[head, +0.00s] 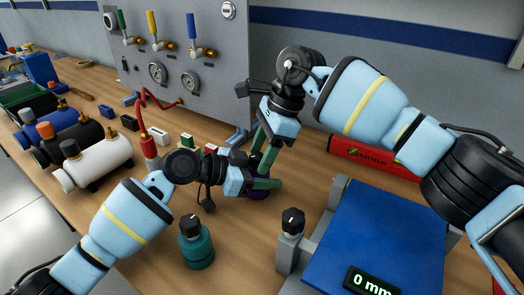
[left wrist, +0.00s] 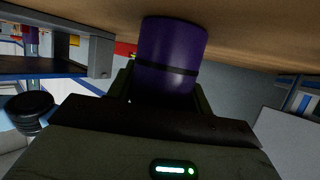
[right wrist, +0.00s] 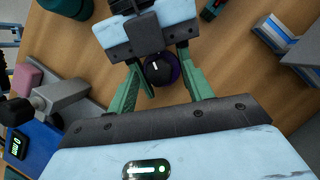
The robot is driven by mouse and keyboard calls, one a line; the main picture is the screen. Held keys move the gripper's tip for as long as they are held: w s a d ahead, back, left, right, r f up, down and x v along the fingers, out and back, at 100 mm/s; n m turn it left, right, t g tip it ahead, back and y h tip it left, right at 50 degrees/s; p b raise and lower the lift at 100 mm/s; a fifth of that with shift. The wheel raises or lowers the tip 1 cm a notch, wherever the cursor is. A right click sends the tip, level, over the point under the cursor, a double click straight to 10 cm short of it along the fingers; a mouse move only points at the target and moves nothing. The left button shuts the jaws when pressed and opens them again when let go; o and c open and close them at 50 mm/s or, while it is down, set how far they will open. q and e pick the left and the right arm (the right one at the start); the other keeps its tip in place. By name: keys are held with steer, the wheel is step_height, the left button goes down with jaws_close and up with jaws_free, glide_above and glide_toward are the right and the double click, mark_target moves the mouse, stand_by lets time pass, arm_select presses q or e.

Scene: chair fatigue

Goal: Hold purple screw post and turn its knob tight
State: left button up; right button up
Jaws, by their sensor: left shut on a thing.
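The purple screw post (head: 258,194) stands on the bench, mostly hidden behind my grippers in the head view. My left gripper (head: 264,182) comes from the left and is shut on its body. The purple cylinder (left wrist: 172,50) with a dark band fills the jaws in the left wrist view. My right gripper (head: 264,150) points down from above the post. In the right wrist view its green fingers (right wrist: 159,72) are apart on either side of the black knob (right wrist: 158,68), which has a white mark. Contact with the knob cannot be made out.
A teal screw post (head: 196,248) with a black knob stands at the front. A grey post with a black knob (head: 292,222) stands beside the blue plate (head: 375,245) with a "0 mm" display.

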steer(key=c, duration=0.9)
steer(key=shift+m, duration=0.4)
steer(key=shift+s+m+t, duration=0.1)
steer(key=shift+m+t, duration=0.5)
steer(key=shift+m, duration=0.65)
steer(key=shift+s+m+t, duration=0.1)
steer(key=shift+m+t, duration=0.5)
steer(key=shift+m, duration=0.95)
steer(key=o, duration=1)
steer(key=shift+c, duration=0.2)
steer(key=shift+s, duration=0.1)
